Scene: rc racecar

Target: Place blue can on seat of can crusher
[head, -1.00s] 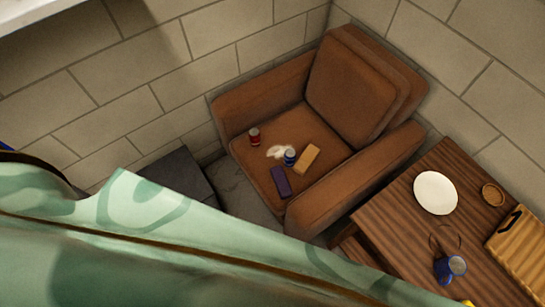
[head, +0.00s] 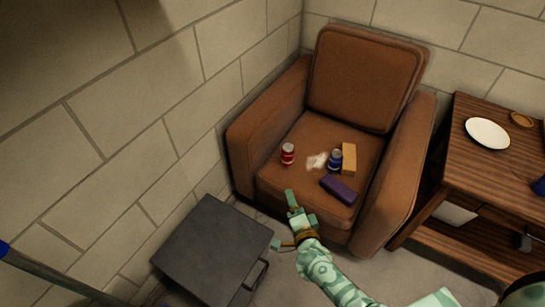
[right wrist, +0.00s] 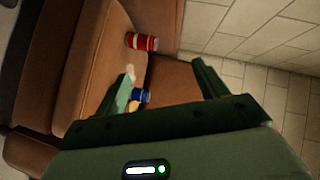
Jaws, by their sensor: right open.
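A blue can (head: 335,161) stands upright on the seat of a brown armchair (head: 372,72), beside a yellow block. It also shows in the right wrist view (right wrist: 142,95), partly behind a finger. My right gripper (head: 287,224) is open and empty in front of the armchair's seat edge, left of and nearer than the blue can. In the right wrist view its fingers (right wrist: 165,90) are spread wide. My left gripper is not in view. I cannot make out a can crusher in these frames.
A red can (head: 288,154), a white patch (head: 316,161), a yellow block (head: 349,159) and a purple block (head: 338,189) are on the seat. A dark case (head: 210,250) is on the floor at left. A wooden table (head: 470,160) with a white plate (head: 487,133) stands at right.

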